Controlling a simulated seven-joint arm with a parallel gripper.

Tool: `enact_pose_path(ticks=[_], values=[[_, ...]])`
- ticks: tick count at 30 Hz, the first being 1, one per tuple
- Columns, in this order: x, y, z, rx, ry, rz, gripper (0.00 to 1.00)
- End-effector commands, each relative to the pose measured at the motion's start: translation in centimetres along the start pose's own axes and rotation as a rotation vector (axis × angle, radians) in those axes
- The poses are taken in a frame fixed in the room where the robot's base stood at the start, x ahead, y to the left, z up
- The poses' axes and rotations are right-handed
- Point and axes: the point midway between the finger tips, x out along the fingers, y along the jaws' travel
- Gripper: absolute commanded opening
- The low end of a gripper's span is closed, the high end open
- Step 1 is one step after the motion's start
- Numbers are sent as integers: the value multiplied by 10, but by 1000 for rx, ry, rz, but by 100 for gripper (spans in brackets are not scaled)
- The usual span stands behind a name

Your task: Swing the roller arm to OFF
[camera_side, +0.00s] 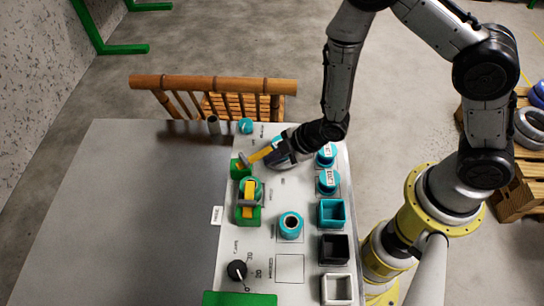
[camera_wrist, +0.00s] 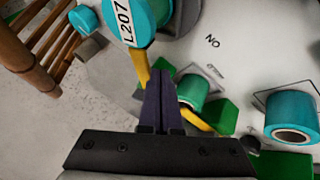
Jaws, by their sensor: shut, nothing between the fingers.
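The yellow roller arm (camera_side: 262,153) extends from a green block (camera_side: 240,169) on the panel's upper left, with a small grey part near its outer end. My gripper (camera_side: 276,150) is low over the panel beside the yellow arm; I cannot tell whether they touch. In the wrist view my dark fingers (camera_wrist: 161,112) are together and empty. Yellow strips show on both sides of them, at the upper left (camera_wrist: 141,66) and lower right (camera_wrist: 195,119), partly hidden by the fingers. The OFF mark is not readable.
A second green-and-yellow fixture (camera_side: 248,205) stands below. Teal labelled cylinders (camera_side: 328,181), a teal ring (camera_side: 291,224) and square bins (camera_side: 334,249) occupy the panel's right. A black knob (camera_side: 237,270) is at lower left. The grey tabletop (camera_side: 145,215) is clear.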

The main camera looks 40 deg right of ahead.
Motion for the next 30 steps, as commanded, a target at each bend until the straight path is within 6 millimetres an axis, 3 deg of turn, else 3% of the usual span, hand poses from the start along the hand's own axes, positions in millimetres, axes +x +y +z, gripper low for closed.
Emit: enact_pose_path(ticks=[30], values=[[3, 11, 6, -123, 65, -64, 0]])
